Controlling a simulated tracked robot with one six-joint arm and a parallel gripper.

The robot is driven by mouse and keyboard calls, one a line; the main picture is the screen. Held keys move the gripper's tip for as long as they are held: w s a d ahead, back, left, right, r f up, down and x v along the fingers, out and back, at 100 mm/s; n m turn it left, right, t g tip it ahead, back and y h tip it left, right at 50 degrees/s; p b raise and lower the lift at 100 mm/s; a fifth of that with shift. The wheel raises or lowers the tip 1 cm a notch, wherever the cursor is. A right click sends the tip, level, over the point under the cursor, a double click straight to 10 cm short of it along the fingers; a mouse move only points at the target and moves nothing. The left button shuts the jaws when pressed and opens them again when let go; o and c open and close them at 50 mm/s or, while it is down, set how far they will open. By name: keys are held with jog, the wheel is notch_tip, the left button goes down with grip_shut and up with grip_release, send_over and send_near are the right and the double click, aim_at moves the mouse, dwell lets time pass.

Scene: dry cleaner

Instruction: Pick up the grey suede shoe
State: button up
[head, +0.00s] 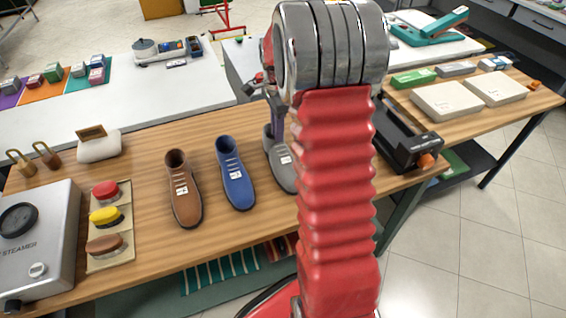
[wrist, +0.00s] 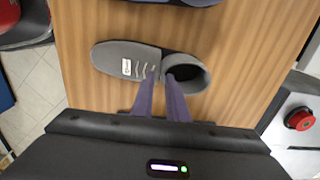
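The grey suede shoe (head: 283,168) stands on the wooden counter, right of the blue shoe and partly hidden by my arm in the head view. In the wrist view the grey shoe (wrist: 125,60) lies crosswise, toe to the left, with a white tag and pale laces. My gripper (wrist: 161,78) has its two purple fingers at the shoe, one by the laces and one at the front edge of the opening. A narrow gap shows between the fingers. I cannot tell whether they press on the shoe's upper.
The blue shoe (head: 235,175) and brown shoe (head: 183,190) stand to the left. Brushes on a tray (head: 124,220) and a steamer (head: 40,235) are farther left. A black device (head: 405,140) stands to the right. Bare counter separates the shoes.

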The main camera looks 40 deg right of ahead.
aim_at(282, 156)
jog(key=shift+f, duration=0.4)
jog(key=shift+d+f, duration=0.15)
jog(key=shift+f, duration=2.45)
grip_shut()
